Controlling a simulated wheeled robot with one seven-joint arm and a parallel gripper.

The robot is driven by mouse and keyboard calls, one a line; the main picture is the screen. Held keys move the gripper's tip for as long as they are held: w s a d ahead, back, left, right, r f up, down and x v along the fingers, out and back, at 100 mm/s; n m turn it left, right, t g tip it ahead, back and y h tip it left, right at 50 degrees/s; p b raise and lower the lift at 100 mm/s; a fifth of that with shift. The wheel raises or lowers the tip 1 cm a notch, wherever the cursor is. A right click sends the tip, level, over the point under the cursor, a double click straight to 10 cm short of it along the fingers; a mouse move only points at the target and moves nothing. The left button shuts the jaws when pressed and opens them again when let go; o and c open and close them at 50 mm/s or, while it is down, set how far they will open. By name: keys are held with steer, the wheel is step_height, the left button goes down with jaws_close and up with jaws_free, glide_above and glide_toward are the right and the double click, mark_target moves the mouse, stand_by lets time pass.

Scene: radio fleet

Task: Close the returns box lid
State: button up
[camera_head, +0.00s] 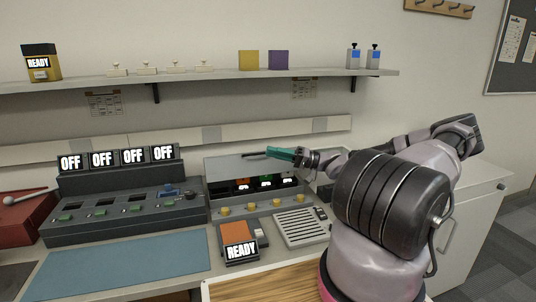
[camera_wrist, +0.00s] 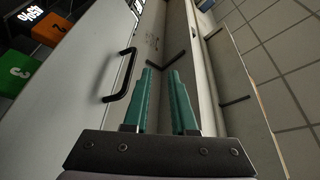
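The grey lid (camera_head: 225,167) stands raised at the back of an open dark box (camera_head: 212,203), taken as the returns box. In the wrist view the lid (camera_wrist: 85,75) fills the left middle, with a black bar handle (camera_wrist: 121,76) on its face. The handle (camera_head: 254,154) also shows in the head view. My gripper (camera_head: 272,152) has teal fingers near the lid's upper edge, just right of the handle. In the wrist view my gripper (camera_wrist: 160,72) is open with a narrow gap and nothing between the fingers. The handle lies outside the fingers, apart from them.
Numbered units, including an orange one (camera_wrist: 51,29) and a green one (camera_wrist: 15,72), sit inside the box. Yellow knobs (camera_head: 250,206) line its front. A charger bank (camera_head: 120,210) stands left, a slotted tray (camera_head: 298,228) right. The shelf (camera_head: 200,82) runs above.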

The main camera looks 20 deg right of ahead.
steer(key=v, duration=0.7)
steer(key=shift+f, duration=0.35)
steer(key=shift+w+d, duration=0.1)
steer(key=shift+d, duration=0.05)
stand_by(0.3)
